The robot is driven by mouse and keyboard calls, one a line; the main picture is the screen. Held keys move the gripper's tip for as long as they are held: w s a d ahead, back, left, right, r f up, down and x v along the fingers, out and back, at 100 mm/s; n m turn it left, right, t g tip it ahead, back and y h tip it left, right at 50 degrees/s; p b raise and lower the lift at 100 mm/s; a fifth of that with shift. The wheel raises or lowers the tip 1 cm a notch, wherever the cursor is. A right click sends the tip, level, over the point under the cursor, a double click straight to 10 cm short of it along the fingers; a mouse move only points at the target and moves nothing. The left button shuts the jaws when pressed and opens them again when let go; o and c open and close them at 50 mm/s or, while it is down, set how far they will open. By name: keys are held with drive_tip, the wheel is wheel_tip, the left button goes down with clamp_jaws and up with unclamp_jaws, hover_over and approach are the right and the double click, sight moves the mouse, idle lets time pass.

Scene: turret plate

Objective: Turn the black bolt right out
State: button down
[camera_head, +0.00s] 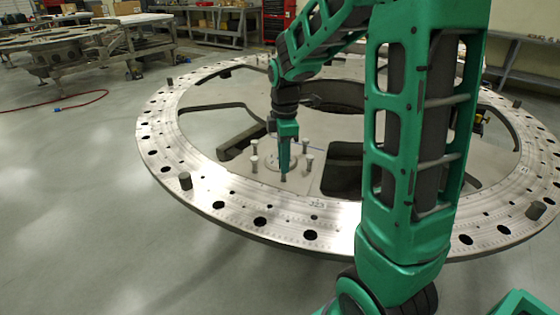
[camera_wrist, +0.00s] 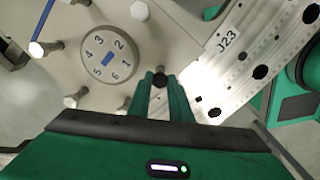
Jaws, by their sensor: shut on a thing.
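The black bolt (camera_wrist: 159,80) shows its dark head in the wrist view, right between the two fingertips. My gripper (camera_wrist: 160,84) is shut on it, with a green finger on each side. In the head view my gripper (camera_head: 284,168) points straight down at the inner part of the turret plate (camera_head: 235,206), at the near side of a ring of bolts.
Several pale bolts (camera_head: 254,163) stand upright around a round dial (camera_wrist: 94,72) with numbers and a blue mark. Dark pegs (camera_head: 185,181) rise from the plate's rim. My own arm covers the plate's right part. Open floor (camera_head: 80,190) lies at left.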

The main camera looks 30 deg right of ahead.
drive_tip(key=n, duration=0.5)
drive_tip(key=shift+a+n, duration=0.1)
drive_tip(key=shift+n, duration=0.3)
drive_tip(key=shift+r, duration=3.55)
